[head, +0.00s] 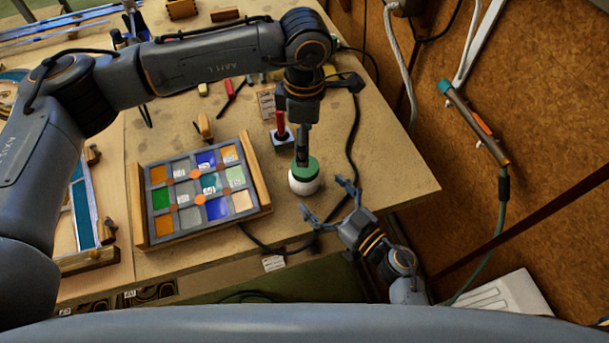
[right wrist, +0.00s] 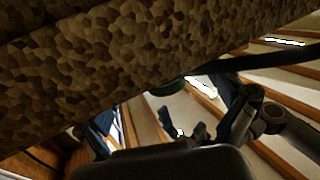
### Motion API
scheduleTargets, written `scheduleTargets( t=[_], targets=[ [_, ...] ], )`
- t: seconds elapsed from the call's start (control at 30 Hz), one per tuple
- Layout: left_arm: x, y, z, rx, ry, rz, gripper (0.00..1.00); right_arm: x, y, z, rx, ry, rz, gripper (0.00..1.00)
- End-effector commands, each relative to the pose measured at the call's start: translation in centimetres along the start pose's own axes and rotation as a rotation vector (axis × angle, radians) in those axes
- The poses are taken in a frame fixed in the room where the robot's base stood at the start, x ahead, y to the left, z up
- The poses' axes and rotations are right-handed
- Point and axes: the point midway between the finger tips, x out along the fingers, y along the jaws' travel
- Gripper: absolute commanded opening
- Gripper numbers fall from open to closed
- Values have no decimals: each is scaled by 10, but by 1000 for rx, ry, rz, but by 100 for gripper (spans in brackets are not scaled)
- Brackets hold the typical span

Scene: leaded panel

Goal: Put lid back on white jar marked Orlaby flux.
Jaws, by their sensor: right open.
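The white jar (head: 304,186) stands on the bench near its front edge, to the right of the leaded panel. The green lid (head: 308,168) is at the jar's mouth, roughly level; I cannot tell if it is seated or just above. My left gripper (head: 302,160) points down with its fingertips at the lid, seen edge-on, so its grip is unclear. Any marking on the jar is not readable. My right gripper (head: 332,204) is open and empty, in front of the jar and apart from it. Its dark fingers show in the right wrist view (right wrist: 215,125).
The leaded panel (head: 178,222) of coloured glass squares lies in a wooden frame left of the jar. A red-handled tool in a small block (head: 282,135) stands behind the jar. A black cable runs right of it. Pliers (head: 231,92) lie farther back. The bench right of the cable is clear.

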Motion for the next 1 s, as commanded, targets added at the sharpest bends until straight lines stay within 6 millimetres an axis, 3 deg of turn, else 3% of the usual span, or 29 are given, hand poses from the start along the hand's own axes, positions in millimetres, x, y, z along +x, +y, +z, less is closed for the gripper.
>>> scheduleTargets(
  t=[0.1, 0.3, 0.7, 1.0],
  targets=[
    [0, 0, 0, 0, 0, 0, 76, 22, 1, -1, 1, 2, 1, 94],
    [0, 0, 0, 0, 0, 0, 76, 42, 1, 0, 1, 1, 1, 94],
    [0, 0, 0, 0, 0, 0, 76, 48, 0, 0, 0, -1, 0, 94],
    [0, 0, 0, 0, 0, 0, 76, 48, 0, 0, 0, -1, 1, 35]
  ],
)
